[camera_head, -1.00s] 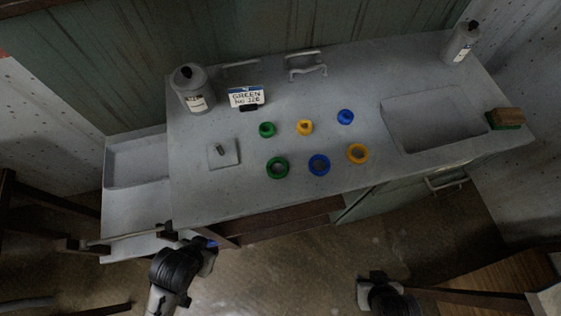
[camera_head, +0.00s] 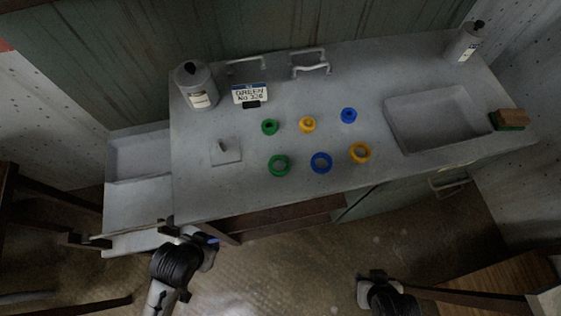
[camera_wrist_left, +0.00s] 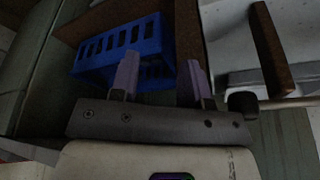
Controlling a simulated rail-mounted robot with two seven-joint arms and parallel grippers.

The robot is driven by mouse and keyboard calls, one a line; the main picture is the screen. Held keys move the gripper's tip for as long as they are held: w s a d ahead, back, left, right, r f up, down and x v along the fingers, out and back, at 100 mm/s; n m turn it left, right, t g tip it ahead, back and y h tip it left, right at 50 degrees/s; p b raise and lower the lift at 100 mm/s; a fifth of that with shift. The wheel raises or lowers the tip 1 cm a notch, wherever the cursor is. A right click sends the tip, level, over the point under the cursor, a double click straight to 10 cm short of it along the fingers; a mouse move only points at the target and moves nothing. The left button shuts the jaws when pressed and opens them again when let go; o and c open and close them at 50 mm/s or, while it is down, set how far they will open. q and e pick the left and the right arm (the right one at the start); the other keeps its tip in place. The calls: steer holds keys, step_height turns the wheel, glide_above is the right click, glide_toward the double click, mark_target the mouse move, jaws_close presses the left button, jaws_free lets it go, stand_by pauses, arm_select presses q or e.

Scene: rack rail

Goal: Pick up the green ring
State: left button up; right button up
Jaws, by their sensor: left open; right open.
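Two green rings lie on the grey worktop: a larger open green ring (camera_head: 279,165) near the front and a smaller, thicker green ring (camera_head: 270,127) behind it. A sign (camera_head: 251,94) reading "GREEN" with a number stands behind them. My left gripper (camera_wrist_left: 162,77) is open and empty below the worktop's front edge, facing a blue crate (camera_wrist_left: 118,45) in its wrist view. My right gripper (camera_head: 379,279) is in front of the worktop, low in the head view, well away from the rings; its fingers are hard to make out.
Two yellow rings (camera_head: 359,153) and two blue rings (camera_head: 321,163) lie right of the green ones. A square plate with a peg (camera_head: 226,151) is to their left. Grey canisters (camera_head: 196,88) stand at the back corners. A sink (camera_head: 440,145) is at right.

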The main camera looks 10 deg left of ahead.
arm_select(q)
steer(key=o, duration=0.8)
steer(key=shift+o, duration=0.2)
steer(key=shift+a, duration=0.15)
